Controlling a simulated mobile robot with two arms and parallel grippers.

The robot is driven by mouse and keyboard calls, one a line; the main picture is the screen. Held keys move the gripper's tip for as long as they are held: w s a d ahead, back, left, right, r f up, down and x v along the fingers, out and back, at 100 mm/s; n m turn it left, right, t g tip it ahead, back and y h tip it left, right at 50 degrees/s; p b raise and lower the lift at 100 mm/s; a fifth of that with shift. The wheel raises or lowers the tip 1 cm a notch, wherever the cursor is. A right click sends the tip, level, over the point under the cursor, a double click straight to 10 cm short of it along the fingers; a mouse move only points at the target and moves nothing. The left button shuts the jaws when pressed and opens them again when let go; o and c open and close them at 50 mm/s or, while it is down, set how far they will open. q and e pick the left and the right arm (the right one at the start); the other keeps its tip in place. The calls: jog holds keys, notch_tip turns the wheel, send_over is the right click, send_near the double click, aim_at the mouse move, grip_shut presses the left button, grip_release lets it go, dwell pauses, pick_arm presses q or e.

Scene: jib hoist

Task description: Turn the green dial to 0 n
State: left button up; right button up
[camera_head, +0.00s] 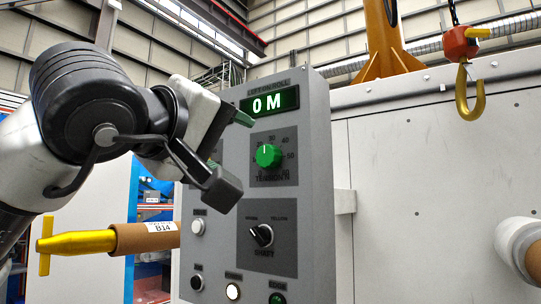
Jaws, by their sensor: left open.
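The dial's pale pointer mark looks turned roughly upward, away from the zero end low on the scale. My left gripper (238,150) is open, just left of the dial and in front of the panel. Its fingers are apart from the dial and cover part of the panel's left side. My right gripper is not in view.
A black selector knob (262,235) and several round buttons, one a lit white button (233,291), sit lower on the panel. A brown roll (148,237) on a yellow bar lies left of it. A yellow hook (470,98) hangs at upper right. Space right of the dial is clear.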

aim_at(266, 157)
pick_arm(q)
jog(key=p+x, duration=0.2)
jog(key=x, duration=0.7)
jog(key=shift+d, duration=0.1)
jog(key=shift+w+d+f, duration=0.1)
jog(key=shift+w, duration=0.2)
jog(key=c, duration=0.9)
